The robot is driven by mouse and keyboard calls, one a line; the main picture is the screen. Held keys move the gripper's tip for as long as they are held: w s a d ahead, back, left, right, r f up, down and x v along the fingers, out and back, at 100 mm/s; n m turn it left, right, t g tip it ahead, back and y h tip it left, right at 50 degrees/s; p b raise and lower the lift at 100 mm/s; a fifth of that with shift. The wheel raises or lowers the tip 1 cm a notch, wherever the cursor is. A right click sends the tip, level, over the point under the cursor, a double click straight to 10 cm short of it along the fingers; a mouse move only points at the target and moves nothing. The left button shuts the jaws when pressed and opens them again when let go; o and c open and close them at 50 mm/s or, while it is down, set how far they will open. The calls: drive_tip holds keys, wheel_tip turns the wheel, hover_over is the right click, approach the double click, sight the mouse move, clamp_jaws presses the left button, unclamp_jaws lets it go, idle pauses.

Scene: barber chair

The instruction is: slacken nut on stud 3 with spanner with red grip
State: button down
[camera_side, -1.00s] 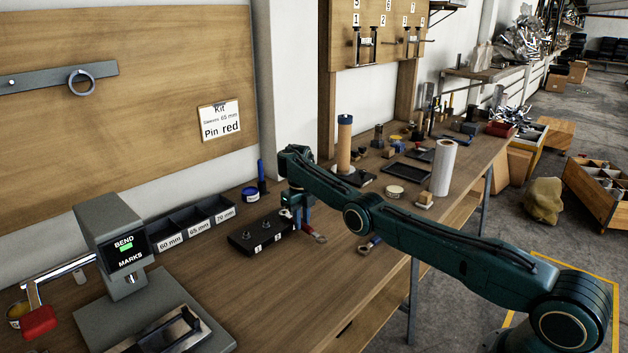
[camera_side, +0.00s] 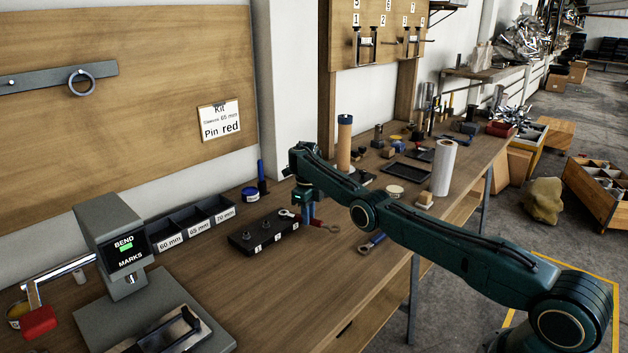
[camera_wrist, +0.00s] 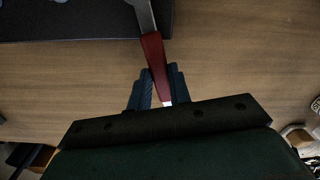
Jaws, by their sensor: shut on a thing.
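The spanner with red grip (camera_wrist: 154,58) is held between my gripper's fingers (camera_wrist: 156,90) in the wrist view. Its steel shaft runs up over the dark block, and its head is out of that view. In the side view my gripper (camera_side: 307,217) is shut on the spanner beside the right end of the black stud block (camera_side: 262,243). One spanner end (camera_side: 287,213) shows left of my gripper, at the block's far end by label 3. Stud 3 and its nut are not clearly visible; I cannot tell whether the head is seated. Two other studs stand uncovered.
A blue-grip spanner (camera_side: 371,244) lies on the bench right of my gripper. Labelled bins (camera_side: 195,222) stand behind the block, and the bend-marks machine (camera_side: 120,245) is at left. The bench front is mostly clear.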

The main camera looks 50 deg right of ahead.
drive_tip(key=shift+d+n, duration=0.2)
drive_tip(key=shift+n, duration=0.1)
drive_tip(key=shift+w+d, duration=0.1)
drive_tip(key=shift+d, duration=0.15)
drive_tip(key=shift+w+d+n, duration=0.35)
drive_tip(key=shift+d+n, duration=0.25)
drive_tip(key=shift+n, duration=0.45)
drive_tip(key=shift+w+d+n, duration=0.3)
drive_tip(key=shift+d+n, duration=0.3)
drive_tip(key=shift+n, duration=0.45)
drive_tip(key=shift+r, duration=0.15)
drive_tip(key=shift+r, duration=1.35)
